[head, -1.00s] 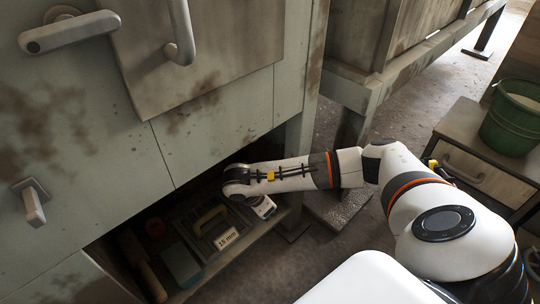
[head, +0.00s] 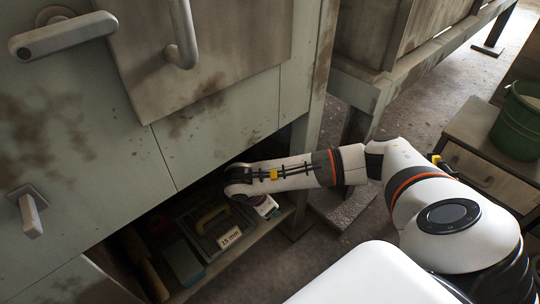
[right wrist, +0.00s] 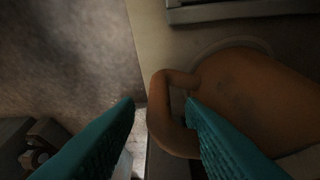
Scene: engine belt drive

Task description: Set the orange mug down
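The orange mug (right wrist: 250,95) shows on the right of the right wrist view, with its handle (right wrist: 160,115) toward the middle. My right gripper (right wrist: 160,108) is open, its teal fingers apart on either side of the handle's outer bar. A gap shows between the left finger and the handle. The mug rests on or very close to a pale surface; contact cannot be made out. In the head view my right gripper (head: 268,208) is at the low shelf under the cabinet, and the mug is not visible there. My left gripper is not in view.
The low shelf (head: 232,258) holds a case (head: 203,222) with a yellow handle and a "15 mm" label, left of my right gripper. The cabinet front (head: 215,130) overhangs it. A green bucket (head: 517,125) stands on a side cabinet at the right.

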